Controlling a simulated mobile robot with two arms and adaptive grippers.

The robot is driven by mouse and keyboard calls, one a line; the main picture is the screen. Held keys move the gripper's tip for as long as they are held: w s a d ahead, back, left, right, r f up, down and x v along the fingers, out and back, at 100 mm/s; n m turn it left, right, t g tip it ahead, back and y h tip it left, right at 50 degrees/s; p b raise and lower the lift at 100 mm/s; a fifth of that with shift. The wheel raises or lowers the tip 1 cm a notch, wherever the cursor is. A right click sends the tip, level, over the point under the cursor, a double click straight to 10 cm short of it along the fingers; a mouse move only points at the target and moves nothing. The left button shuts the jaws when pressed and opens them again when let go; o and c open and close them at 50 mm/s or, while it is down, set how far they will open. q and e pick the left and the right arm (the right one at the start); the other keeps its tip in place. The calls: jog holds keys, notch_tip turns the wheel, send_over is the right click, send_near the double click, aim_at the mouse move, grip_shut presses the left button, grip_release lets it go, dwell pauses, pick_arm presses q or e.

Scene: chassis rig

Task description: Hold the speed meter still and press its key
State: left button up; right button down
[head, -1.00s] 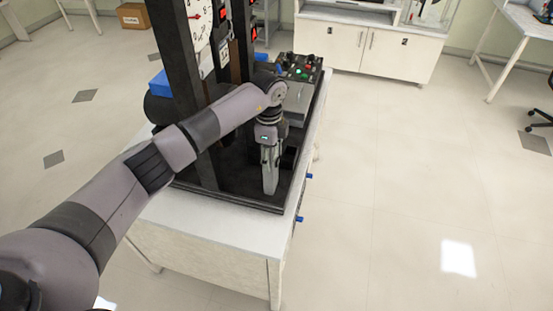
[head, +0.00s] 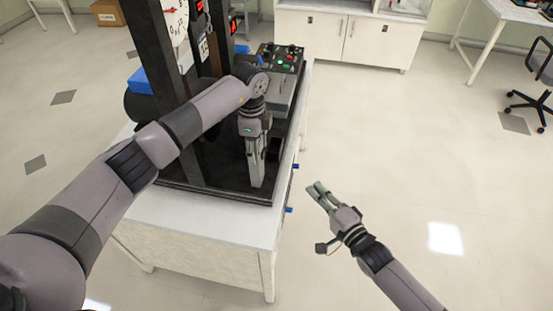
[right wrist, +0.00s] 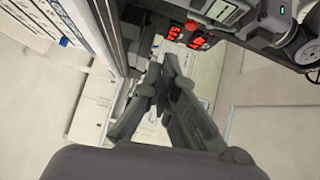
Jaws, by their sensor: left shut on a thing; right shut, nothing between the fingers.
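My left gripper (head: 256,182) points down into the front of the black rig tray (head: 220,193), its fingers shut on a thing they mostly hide. I take this to be the speed meter; its key cannot be made out. A dark block (head: 273,150) stands right beside these fingers. My right gripper (head: 316,189) is shut and empty, out over the floor to the right of the bench, apart from the rig. Its closed fingers also show in the right wrist view (right wrist: 163,78), with red number displays (right wrist: 197,43) beyond them.
The rig stands on a white bench (head: 190,228) with blue knobs on its right side. Dark posts (head: 160,60), a white dial (head: 176,20) and a button panel (head: 280,60) rise behind my left gripper.

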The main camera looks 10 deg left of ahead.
pick_arm(q)
jog(key=shift+s+f, duration=0.2)
jog(key=shift+f, duration=0.15)
pick_arm(e)
jog(key=r, duration=0.1)
jog(key=a+r, duration=0.1)
jog(key=r+y, duration=0.1)
jog(key=shift+s+a+m, duration=0.25)
jog(key=shift+m, duration=0.05)
jog(key=s+a+x, duration=0.2)
jog(key=x, duration=1)
jog(key=shift+w+a, duration=0.3)
jog(key=shift+a, duration=0.05)
jog(key=shift+f, duration=0.1)
